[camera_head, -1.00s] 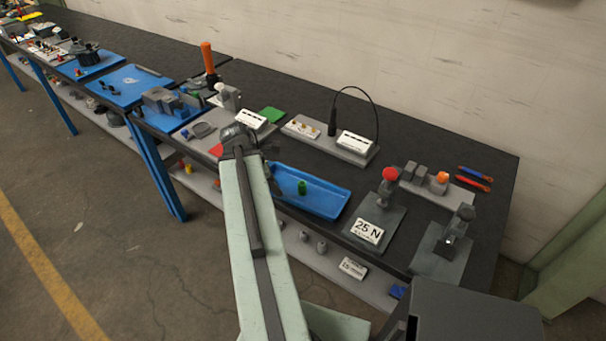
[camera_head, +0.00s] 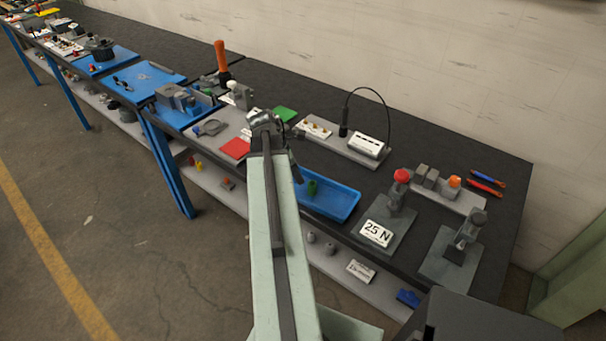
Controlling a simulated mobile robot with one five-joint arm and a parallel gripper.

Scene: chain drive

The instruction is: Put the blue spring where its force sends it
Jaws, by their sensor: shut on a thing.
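I cannot make out a blue spring for sure in the head view. My gripper (camera_head: 296,172) points down over the left end of the blue tray (camera_head: 343,212), partly hidden by my own arm. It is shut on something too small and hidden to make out.
A press with a red knob (camera_head: 402,176) and a "25 N" card (camera_head: 376,233) stands right of the tray. Another press (camera_head: 463,238) is further right. A grey block with a cable and label (camera_head: 367,146) stands behind the tray. The dark bench top between them is clear.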

